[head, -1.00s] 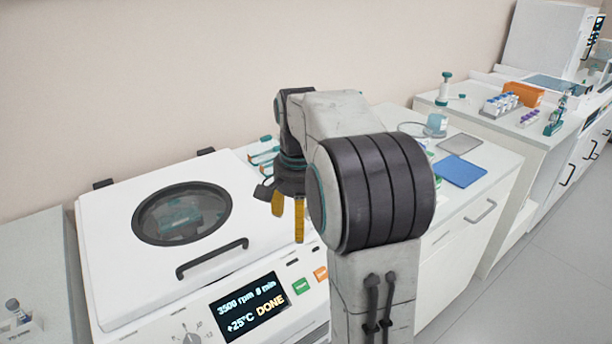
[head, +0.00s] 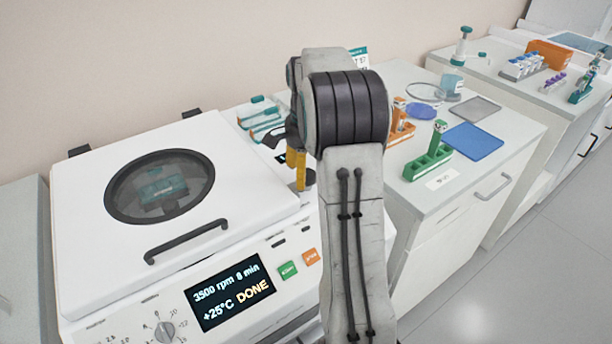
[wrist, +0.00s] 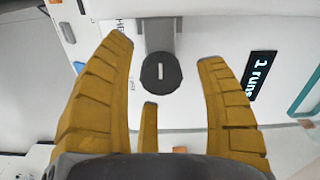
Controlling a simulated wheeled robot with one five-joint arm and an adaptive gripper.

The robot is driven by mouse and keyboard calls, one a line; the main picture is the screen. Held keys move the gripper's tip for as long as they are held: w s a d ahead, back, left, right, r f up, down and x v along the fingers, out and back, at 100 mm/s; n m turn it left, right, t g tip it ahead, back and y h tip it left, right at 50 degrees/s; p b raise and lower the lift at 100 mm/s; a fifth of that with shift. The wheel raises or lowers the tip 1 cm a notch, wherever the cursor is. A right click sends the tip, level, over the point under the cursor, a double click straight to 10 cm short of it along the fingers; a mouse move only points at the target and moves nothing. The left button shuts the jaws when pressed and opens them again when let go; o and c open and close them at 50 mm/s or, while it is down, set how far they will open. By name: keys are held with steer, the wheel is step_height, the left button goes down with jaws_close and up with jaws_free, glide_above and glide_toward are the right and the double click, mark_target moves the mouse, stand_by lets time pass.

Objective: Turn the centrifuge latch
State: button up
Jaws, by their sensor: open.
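The centrifuge (head: 270,215) is a white machine with a closed lid, a round dark window and a black handle bar; its display reads DONE. In the wrist view a dark round latch knob (wrist: 161,73) with a short white mark sits on a grey bracket. The mark runs roughly along the picture's vertical. My gripper (wrist: 164,50) has its yellow fingers spread on either side of the knob in that view, with nothing held. Contact cannot be judged. In the head view my gripper (head: 298,172) is at the right of the centrifuge, partly behind my arm; the latch is hidden there.
A small display (wrist: 261,75) reading "1 runs" is right of the knob. In the head view, a green rack (head: 428,160), an orange rack (head: 400,128) and a blue mat (head: 474,141) are on the right counter. Teal-capped items (head: 262,118) lie behind the centrifuge.

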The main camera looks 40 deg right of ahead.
steer(key=shift+f, duration=0.7)
steer(key=shift+c, duration=0.2)
steer(key=c, duration=1.1)
